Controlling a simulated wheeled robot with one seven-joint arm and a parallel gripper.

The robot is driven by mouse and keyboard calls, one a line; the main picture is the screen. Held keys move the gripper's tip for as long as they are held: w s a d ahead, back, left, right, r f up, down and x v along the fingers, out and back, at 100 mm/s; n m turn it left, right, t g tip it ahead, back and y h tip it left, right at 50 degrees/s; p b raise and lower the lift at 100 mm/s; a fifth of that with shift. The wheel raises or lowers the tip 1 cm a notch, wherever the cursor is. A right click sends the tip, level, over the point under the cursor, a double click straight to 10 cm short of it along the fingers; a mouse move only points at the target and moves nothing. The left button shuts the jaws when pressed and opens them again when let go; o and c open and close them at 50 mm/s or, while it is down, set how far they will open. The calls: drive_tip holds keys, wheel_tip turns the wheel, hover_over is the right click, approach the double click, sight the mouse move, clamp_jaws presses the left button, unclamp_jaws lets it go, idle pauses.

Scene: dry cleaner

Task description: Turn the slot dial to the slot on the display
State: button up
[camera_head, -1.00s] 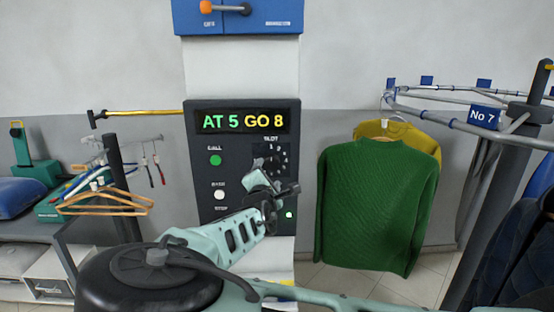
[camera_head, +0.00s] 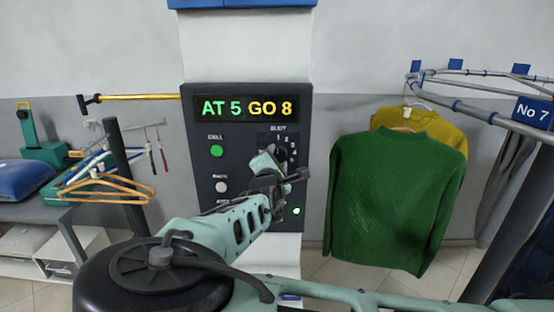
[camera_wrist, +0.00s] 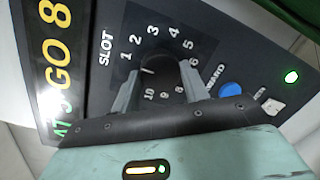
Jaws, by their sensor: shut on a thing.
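The display (camera_head: 247,108) at the top of the dark control panel (camera_head: 199,140) reads "AT 5 GO 8"; it also shows on the left of the wrist view (camera_wrist: 58,70). In the wrist view, the black slot dial (camera_wrist: 163,76) sits within a ring of white numbers. My gripper (camera_wrist: 159,73) has one finger on each side of the dial and is shut on it. A small pale mark shows on the knob, but I cannot tell which number it points to. In the head view, my gripper (camera_head: 282,172) covers most of the dial.
A green call button (camera_head: 216,151) and a white button (camera_head: 221,186) are left of the dial. A blue button (camera_wrist: 231,90) is close to the gripper in the wrist view. A green sweater (camera_head: 395,195) hangs to the right. Wooden hangers (camera_head: 110,188) hang to the left.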

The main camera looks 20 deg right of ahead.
drive_tip(key=c, duration=0.3)
drive_tip(key=shift+f+m, duration=0.1)
drive_tip(key=shift+m, duration=0.2)
